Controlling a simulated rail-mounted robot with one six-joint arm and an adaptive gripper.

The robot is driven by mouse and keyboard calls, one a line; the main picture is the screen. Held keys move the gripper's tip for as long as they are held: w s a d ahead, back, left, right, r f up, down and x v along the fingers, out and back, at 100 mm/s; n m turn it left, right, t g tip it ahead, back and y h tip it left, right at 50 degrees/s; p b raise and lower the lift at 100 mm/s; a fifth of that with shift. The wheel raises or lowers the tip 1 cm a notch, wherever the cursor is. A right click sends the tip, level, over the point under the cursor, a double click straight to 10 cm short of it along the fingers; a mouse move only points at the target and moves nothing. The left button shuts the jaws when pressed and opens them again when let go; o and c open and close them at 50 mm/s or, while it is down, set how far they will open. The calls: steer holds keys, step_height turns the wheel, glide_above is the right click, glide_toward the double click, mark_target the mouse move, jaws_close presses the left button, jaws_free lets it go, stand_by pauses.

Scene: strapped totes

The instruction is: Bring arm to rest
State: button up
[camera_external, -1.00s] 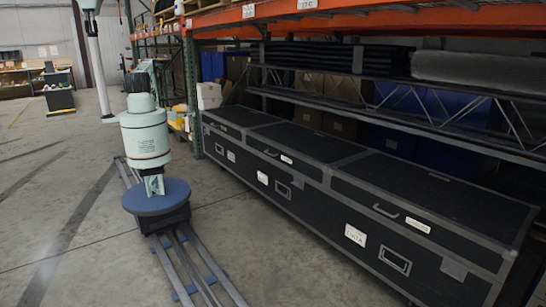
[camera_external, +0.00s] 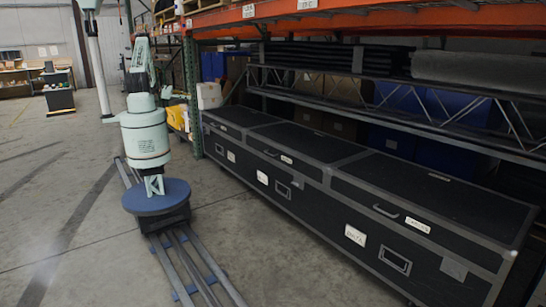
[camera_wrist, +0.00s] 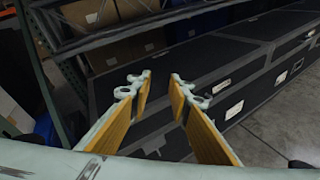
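My arm stands on its blue round base on the floor rail at the left of the external view, with its links raised above the base. My gripper (camera_wrist: 160,95) shows in the wrist view with its two yellow-padded fingers apart and nothing between them. Beyond the fingers lie the black cases, with a clear distance that I cannot judge. In the external view I cannot make out the gripper's fingers.
Long black cases (camera_external: 380,190) with grey edges stand in a row right of the rail. An orange-beamed rack (camera_external: 400,22) rises above them, with a green upright (camera_external: 191,95) close behind my arm. The floor (camera_external: 60,220) left of the rail is clear.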

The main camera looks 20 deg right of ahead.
steer(key=s+a+r+m+y, duration=0.2)
steer(key=s+a+r, duration=0.3)
steer(key=s+r, duration=0.3)
steer(key=s+a+r+m+y, duration=0.2)
steer(key=s+a+r+y, duration=0.15)
steer(key=s+r, duration=0.45)
steer(key=s+a+r+m+y, duration=0.1)
steer(key=s+a+r+m, duration=0.3)
steer(key=r, duration=0.7)
steer(key=s+a+r+m+t+y, duration=0.1)
steer(key=s+a+r+t+y, duration=0.1)
steer(key=s+a, duration=0.6)
steer(key=s+a+r+m+t+y, duration=0.1)
steer(key=s+a+r+t+y, duration=0.1)
steer(key=s+a+r, duration=0.3)
steer(key=s+a+r+m+t+y, duration=0.1)
steer(key=s+a+r+t+y, duration=0.1)
steer(key=s+a, duration=1)
steer(key=shift+s+r+m+t+y, duration=0.4)
steer(key=shift+s+r+y, duration=0.55)
steer(key=shift+s, duration=1.6)
steer(key=shift+d+f, duration=0.1)
steer(key=shift+f, duration=0.1)
